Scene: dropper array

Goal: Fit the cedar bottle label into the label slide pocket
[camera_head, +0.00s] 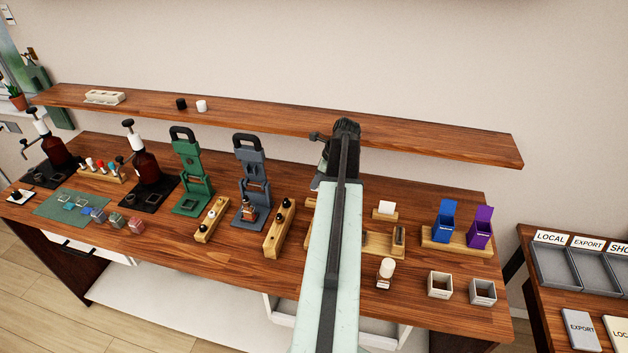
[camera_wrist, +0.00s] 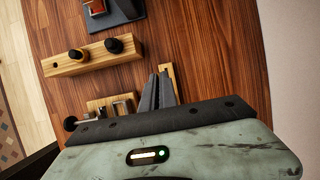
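My gripper shows in the wrist view (camera_wrist: 160,78) as two dark grey fingers close together. I cannot tell whether they are shut or slightly apart, and I see nothing clearly held between them. In the head view my arm hides the fingertips. I cannot make out which thing is the cedar label or the pocket.
A white-capped bottle (camera_head: 386,268) stands close right of my arm. Blue and purple holders (camera_head: 445,219) and two small open boxes (camera_head: 440,284) stand further right. Green and grey presses (camera_head: 190,170) and wooden racks (camera_head: 279,228) stand left. A shelf (camera_head: 250,116) overhangs the back.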

